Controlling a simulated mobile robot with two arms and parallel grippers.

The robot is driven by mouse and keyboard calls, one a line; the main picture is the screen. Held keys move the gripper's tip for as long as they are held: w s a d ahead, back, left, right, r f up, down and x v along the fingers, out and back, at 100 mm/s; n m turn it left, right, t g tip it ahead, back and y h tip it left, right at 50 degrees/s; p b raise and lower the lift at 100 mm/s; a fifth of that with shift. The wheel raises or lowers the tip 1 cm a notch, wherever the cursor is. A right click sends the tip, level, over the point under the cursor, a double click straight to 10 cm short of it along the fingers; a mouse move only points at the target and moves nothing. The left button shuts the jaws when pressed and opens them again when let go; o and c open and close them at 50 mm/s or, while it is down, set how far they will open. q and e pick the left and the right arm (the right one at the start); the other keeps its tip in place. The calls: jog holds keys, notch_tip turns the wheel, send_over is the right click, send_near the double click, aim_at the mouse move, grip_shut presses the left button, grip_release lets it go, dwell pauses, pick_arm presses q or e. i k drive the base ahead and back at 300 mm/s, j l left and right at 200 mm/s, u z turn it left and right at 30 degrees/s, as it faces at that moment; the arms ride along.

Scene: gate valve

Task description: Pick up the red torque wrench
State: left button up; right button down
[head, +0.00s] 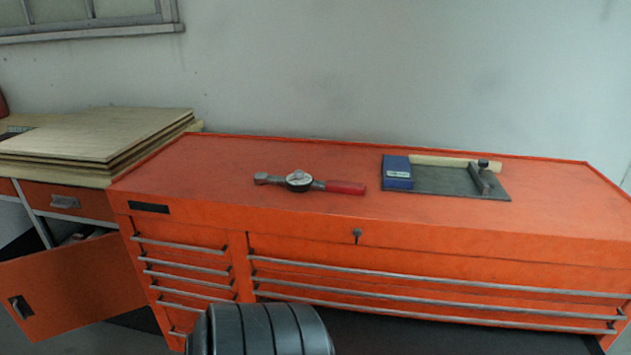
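The torque wrench (299,181) lies flat on the orange top of the tool chest (230,160), left of the middle. Its red handle (345,187) points right. Its round dial is at the middle and its grey head end points left. Nothing touches it. Neither of my grippers shows in the head view. A dark ribbed cylindrical part (262,330), which may be part of my own body, shows at the bottom edge below the wrench.
A dark tray or mat (435,181) with a blue box (397,171), a pale rod and a metal tool lies right of the wrench. Stacked boards (100,140) lie at the left. A wall stands behind. The chest top around the wrench is clear. A lower cabinet door (75,285) hangs open at left.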

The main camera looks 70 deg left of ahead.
aim_at(302, 185)
jog(key=u, duration=2.35)
jog(key=i+j, duration=0.2)
jog(key=i+j+z, duration=0.15)
jog(key=j, duration=0.25)
jog(key=i+j, duration=0.15)
jog(key=j, duration=0.15)
jog(key=i+j+z, duration=0.1)
jog(key=j, duration=0.25)
jog(key=i+j+z, duration=0.1)
jog(key=i+j, duration=0.1)
jog(key=j, duration=0.1)
